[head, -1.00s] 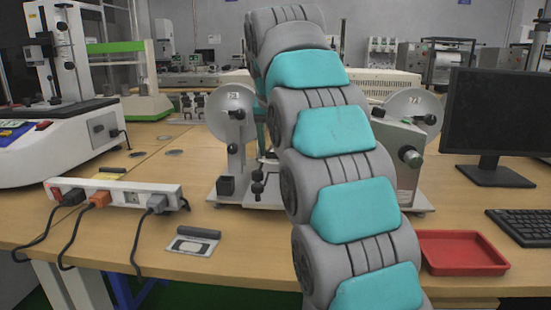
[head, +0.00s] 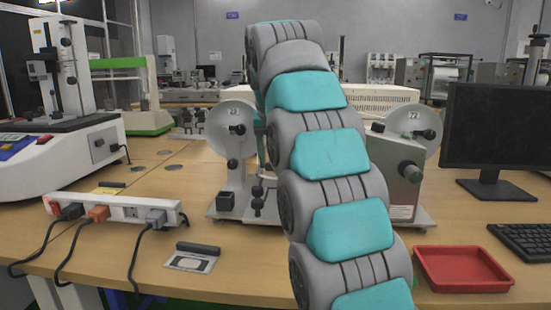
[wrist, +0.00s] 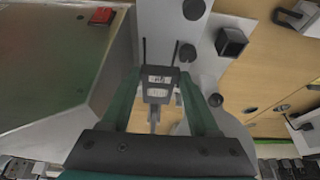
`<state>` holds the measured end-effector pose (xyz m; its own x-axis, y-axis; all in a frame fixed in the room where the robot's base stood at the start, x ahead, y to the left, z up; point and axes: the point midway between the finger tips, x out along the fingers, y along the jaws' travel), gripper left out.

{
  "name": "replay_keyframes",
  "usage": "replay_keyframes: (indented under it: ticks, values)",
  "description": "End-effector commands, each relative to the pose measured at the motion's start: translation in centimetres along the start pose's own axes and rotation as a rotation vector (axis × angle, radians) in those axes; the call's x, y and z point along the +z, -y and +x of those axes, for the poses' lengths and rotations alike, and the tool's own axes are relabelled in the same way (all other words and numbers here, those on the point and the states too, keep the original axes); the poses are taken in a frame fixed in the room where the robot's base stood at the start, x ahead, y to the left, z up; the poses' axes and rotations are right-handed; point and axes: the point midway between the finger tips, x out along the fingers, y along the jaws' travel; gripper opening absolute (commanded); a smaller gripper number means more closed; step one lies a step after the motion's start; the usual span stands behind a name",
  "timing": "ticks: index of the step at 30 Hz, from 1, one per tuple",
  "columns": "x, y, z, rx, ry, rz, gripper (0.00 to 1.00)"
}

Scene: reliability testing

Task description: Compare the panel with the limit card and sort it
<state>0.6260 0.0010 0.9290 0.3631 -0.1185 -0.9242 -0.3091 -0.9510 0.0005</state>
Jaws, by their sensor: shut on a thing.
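In the wrist view, the two teal fingers of my gripper (wrist: 158,88) are shut on a small dark grey piece (wrist: 156,96) with a pale marked face. I cannot tell whether this is the panel, as it is small and blurred. In the head view my arm hides the gripper. A white card with a dark frame and pale oval (head: 190,263), possibly the limit card, lies flat near the table's front edge. A dark bar (head: 198,248) lies just behind it.
A grey bench machine with two discs (head: 235,118) stands behind and around my arm. A power strip with several plugs (head: 120,211) is left of the card. A monitor (head: 495,140) and keyboard (head: 525,243) are at the right. The table around the card is mostly clear.

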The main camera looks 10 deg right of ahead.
Motion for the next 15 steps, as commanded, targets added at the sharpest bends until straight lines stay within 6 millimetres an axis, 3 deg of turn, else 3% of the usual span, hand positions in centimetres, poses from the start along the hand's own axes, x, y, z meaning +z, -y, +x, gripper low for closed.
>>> replay_keyframes:
  ticks: [15]
  values:
    - [1.1,0.0,2.8,-0.001,-0.002,0.0,0.08]
